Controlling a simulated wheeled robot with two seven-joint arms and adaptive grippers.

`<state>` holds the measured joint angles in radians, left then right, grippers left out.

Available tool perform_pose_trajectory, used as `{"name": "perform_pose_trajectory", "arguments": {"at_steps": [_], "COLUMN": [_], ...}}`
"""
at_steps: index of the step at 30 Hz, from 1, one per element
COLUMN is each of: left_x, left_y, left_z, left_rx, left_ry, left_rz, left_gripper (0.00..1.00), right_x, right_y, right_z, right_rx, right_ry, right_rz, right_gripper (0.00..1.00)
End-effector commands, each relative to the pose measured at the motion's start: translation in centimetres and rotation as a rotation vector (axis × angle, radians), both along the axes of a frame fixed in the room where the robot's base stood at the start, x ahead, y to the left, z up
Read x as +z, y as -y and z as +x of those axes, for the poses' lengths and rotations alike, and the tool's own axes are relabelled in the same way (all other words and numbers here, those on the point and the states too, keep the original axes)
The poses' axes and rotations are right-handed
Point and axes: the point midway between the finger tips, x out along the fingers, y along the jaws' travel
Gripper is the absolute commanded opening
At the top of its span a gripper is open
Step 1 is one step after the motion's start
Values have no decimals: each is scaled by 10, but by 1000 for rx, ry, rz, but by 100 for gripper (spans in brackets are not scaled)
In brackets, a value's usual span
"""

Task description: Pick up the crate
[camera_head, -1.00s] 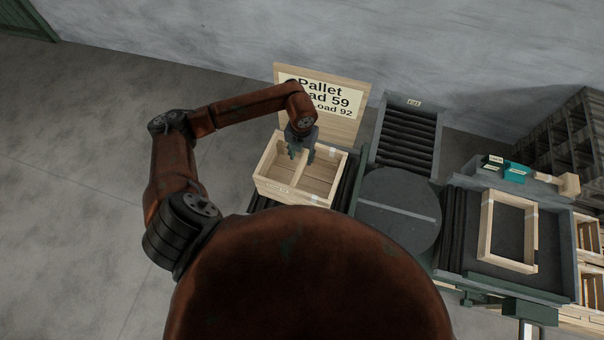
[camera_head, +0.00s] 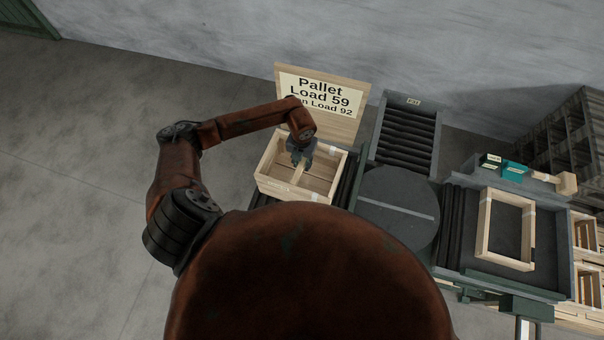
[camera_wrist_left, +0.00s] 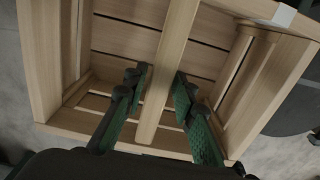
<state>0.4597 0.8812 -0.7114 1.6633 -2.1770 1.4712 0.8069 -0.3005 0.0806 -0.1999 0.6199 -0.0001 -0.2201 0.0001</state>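The crate (camera_head: 291,189) is a pale wooden box with a divider across its middle, standing on the dark roller conveyor at the centre of the head view. My left gripper (camera_head: 301,160) points down into it over the divider. In the left wrist view the open fingers of my left gripper (camera_wrist_left: 158,95) sit on either side of the crate's divider (camera_wrist_left: 164,80), with gaps showing between fingers and wood. The crate's wall also shows in the left wrist view (camera_wrist_left: 40,65). My right gripper is not in view.
A wooden sign board (camera_head: 346,127) stands behind the crate. A round dark turntable (camera_head: 398,208) and a roller chute (camera_head: 405,140) lie to the right. A wooden frame (camera_head: 487,230) rests on a workstation further right, with a mallet (camera_head: 566,184) behind it. Open floor lies left.

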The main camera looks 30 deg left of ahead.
Motion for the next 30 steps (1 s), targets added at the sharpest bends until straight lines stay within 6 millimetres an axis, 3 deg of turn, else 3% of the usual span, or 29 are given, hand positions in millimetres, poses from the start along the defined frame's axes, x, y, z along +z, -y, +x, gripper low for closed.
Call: {"name": "perform_pose_trajectory", "arguments": {"at_steps": [10, 30], "left_x": [0, 2], "left_y": [0, 0], "left_z": [0, 1], "left_rx": [0, 0], "left_ry": [0, 2], "left_rz": [0, -2], "left_gripper": [0, 0], "right_x": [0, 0], "right_y": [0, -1], "right_z": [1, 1], "right_rx": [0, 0], "right_ry": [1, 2], "right_rz": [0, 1], "right_gripper": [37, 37]}}
